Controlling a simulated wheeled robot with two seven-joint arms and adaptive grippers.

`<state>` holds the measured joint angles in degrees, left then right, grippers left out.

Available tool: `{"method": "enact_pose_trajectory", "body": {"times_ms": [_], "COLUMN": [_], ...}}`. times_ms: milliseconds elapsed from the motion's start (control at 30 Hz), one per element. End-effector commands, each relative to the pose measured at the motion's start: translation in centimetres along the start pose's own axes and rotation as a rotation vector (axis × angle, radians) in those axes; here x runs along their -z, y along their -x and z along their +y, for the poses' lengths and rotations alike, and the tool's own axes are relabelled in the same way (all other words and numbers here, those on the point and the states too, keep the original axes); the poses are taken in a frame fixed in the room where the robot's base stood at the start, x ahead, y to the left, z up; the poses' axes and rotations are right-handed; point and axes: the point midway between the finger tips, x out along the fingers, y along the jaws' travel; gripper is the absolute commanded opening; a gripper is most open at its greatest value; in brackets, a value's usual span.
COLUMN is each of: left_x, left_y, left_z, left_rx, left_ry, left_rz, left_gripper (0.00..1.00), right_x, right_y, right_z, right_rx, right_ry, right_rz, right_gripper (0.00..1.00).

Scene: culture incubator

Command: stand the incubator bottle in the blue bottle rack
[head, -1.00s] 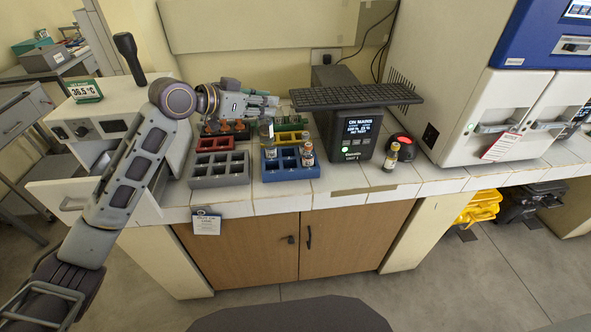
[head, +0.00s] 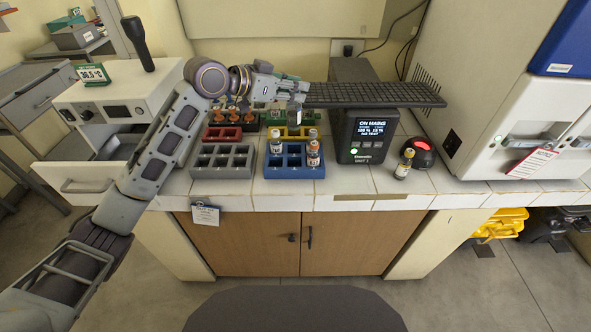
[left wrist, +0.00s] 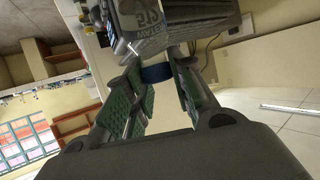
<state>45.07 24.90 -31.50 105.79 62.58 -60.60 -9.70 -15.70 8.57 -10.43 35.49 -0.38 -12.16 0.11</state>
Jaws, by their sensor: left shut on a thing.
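My left gripper (head: 297,91) reaches in from the left above the back of the blue bottle rack (head: 293,174). In the left wrist view its green-padded fingers (left wrist: 158,76) are shut on a dark blue part, likely the bottle's cap (left wrist: 157,73). In the head view the held bottle (head: 296,114) hangs below the fingers, small and partly hidden, apart from the rack. My right gripper is not in view.
A grey rack (head: 221,173) stands left of the blue one, with red (head: 223,134), yellow and green racks behind. A black display unit (head: 365,135) stands at the right, then a small bottle (head: 404,164) and a red-topped round device (head: 421,152). The counter's front strip is clear.

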Motion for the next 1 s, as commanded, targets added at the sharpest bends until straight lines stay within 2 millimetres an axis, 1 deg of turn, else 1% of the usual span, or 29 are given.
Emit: {"method": "enact_pose_trajectory", "body": {"times_ms": [133, 267, 467, 833, 1000], "left_x": [-0.3, -1.2, -4.0, -9.6, -11.8], "left_y": [-0.1, -0.5, -1.6, -3.9, -4.9], "left_z": [0.0, 0.0, 0.0, 0.0, 0.1], "left_rx": [0.000, -0.001, 0.000, 0.000, 0.000], "left_ry": [0.001, 0.002, 0.004, 0.003, 0.003], "left_rz": [0.000, -0.002, -0.003, -0.002, -0.002], "left_gripper": [0.00, 0.00, 0.00, 0.00, 0.00], "right_x": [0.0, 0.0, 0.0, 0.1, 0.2], "right_y": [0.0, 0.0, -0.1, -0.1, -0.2], "right_z": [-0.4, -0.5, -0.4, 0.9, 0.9], "right_rx": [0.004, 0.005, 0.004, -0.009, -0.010], "right_ry": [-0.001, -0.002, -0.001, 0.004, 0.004], "right_rz": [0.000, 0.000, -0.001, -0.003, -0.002], "right_gripper": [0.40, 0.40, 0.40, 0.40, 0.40]}}
